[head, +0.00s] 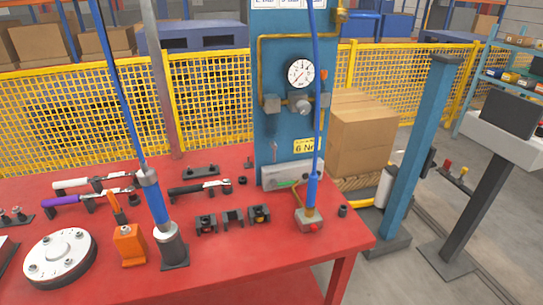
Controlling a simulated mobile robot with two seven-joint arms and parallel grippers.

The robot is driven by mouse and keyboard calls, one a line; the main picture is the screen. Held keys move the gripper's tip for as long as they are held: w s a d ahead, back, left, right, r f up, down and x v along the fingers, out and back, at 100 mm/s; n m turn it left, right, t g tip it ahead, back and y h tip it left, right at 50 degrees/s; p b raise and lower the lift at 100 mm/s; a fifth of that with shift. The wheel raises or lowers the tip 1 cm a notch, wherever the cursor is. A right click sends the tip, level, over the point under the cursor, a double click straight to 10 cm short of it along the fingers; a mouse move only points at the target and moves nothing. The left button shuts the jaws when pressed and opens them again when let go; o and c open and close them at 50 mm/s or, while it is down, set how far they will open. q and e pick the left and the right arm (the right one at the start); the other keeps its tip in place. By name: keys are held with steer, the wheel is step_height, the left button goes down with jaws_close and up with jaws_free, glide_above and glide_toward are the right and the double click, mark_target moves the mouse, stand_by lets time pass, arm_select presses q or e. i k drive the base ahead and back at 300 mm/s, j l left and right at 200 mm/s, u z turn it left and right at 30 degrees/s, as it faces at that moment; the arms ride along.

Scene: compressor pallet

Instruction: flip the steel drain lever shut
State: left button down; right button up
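A blue upright panel (282,100) stands at the back of the red table. It carries a round white gauge (300,73), brass-coloured piping and grey fittings, with a grey valve body (299,104) below the gauge. A small, thin metal piece (275,150) hangs low on the panel's left side. It may be the steel drain lever, but it is too small to tell for sure, and I cannot tell whether it is open or shut. Neither of my grippers is in view.
Two hose-fed blue tools, one at the left (157,205) and one before the panel (312,190), stand upright on the red table (215,260). Wrenches (200,187), black holders (232,217) and a round flange (60,258) also lie there. A blue post (425,150) stands right.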

mark_target(274, 147)
steer(key=i+l+u, duration=0.1)
steer(key=l, duration=0.2)
steer(key=i+l+u, duration=0.1)
steer(key=l, duration=0.25)
steer(key=i+l+u, duration=0.1)
steer(key=i+l, duration=0.15)
steer(key=i+l+u, duration=0.1)
steer(key=l, duration=0.3)
steer(key=i+l+u, duration=0.1)
steer(key=l, duration=0.25)
